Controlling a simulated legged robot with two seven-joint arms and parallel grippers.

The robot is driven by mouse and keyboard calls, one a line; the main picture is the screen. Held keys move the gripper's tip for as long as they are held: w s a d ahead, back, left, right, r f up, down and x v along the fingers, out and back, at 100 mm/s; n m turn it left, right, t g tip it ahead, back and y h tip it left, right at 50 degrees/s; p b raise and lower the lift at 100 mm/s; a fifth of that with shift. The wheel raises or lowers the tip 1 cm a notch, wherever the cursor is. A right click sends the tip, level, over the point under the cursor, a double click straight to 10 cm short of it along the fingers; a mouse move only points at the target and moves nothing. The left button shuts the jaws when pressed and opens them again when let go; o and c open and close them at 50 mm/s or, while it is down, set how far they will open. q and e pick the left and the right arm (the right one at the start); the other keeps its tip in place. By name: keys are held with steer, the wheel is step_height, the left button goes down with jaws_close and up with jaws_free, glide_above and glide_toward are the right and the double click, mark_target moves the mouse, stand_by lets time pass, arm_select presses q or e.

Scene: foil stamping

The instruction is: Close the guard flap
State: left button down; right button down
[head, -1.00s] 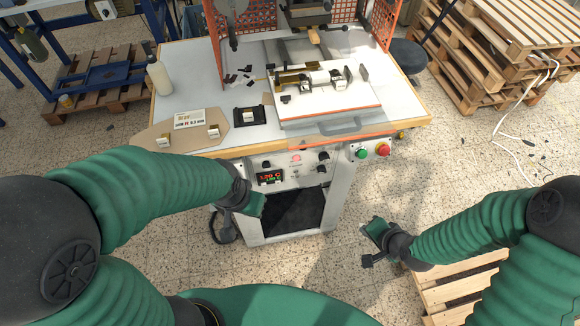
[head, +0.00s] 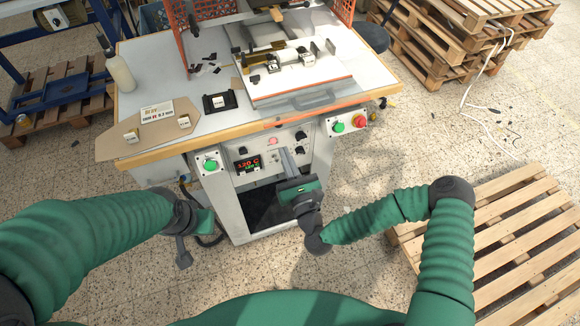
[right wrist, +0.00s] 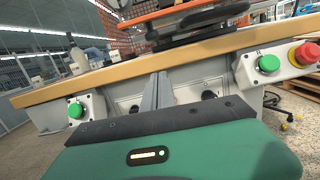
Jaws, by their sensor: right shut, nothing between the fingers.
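The stamping machine stands on the white table, with orange mesh guard panels (head: 181,38) at its back. A flat panel with a grey bar handle (head: 312,98) and an orange front edge (head: 318,112) lies at the table's front; it looks like the guard flap, lowered, but I cannot be sure. My right gripper (head: 286,153) is shut and empty, its fingers pointing up in front of the control panel, below the table edge. In the right wrist view the shut fingers (right wrist: 156,90) reach toward the wooden edge. My left gripper (head: 192,240) hangs low at left, its fingers unclear.
Green buttons (head: 209,165) and a red button (head: 360,120) sit on boxes under the table's wooden edge (head: 150,158). A lit display (head: 247,165) is close to my right gripper. A bottle (head: 119,72) stands at the back left. A pallet (head: 510,250) lies at right.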

steer(key=w+r, duration=0.1)
steer(key=w+r+p, duration=0.1)
steer(key=r, duration=0.1)
steer(key=a+r, duration=0.1)
steer(key=shift+w+r+p, duration=0.2)
steer(key=shift+w+p, duration=0.2)
